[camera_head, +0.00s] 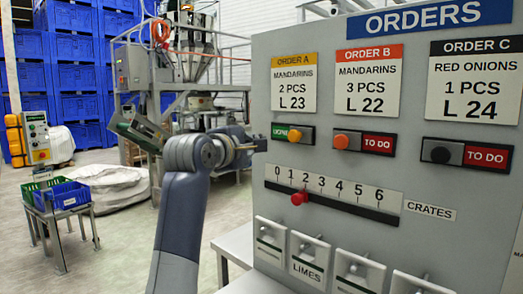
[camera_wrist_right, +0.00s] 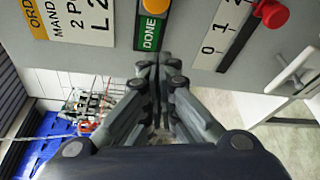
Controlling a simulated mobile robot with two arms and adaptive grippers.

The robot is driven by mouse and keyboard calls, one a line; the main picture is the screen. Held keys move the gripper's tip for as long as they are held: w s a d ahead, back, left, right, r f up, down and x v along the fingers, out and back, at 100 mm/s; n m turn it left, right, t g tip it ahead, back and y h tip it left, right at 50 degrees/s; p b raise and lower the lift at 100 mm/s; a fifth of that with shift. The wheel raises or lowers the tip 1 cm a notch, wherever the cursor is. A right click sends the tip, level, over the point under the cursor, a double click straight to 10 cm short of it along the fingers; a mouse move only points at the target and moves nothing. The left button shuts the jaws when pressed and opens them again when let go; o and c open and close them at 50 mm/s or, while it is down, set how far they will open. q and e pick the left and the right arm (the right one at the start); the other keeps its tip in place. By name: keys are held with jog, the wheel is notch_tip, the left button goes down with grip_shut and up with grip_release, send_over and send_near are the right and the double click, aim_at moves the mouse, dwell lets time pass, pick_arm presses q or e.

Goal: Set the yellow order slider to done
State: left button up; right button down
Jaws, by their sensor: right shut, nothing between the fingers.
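The yellow Order A slider is a short plate on the grey orders panel, below the yellow-headed Order A card (camera_head: 294,84). Its orange-yellow knob (camera_head: 294,134) sits right of the green DONE label (camera_head: 279,132), which shows uncovered. In the wrist view the knob (camera_wrist_right: 155,6) is at the top edge and the DONE label (camera_wrist_right: 149,33) is beneath it. My right gripper (camera_head: 262,146) is shut and empty, just left of the slider's DONE end. In the wrist view its fingertips (camera_wrist_right: 159,60) are close below the label; contact cannot be told. My left gripper is not in view.
Order B's slider (camera_head: 364,142) and Order C's slider (camera_head: 467,154) both show TO DO. A crates scale with a red knob (camera_head: 299,198) lies below, above several toggle switches. Green and blue bins (camera_head: 63,195) stand on a stand at left.

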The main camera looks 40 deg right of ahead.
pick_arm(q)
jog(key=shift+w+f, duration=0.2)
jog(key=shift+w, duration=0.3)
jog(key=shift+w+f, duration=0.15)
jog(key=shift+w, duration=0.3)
pick_arm(e)
jog(key=shift+a+f, duration=0.15)
jog(key=shift+a, duration=0.85)
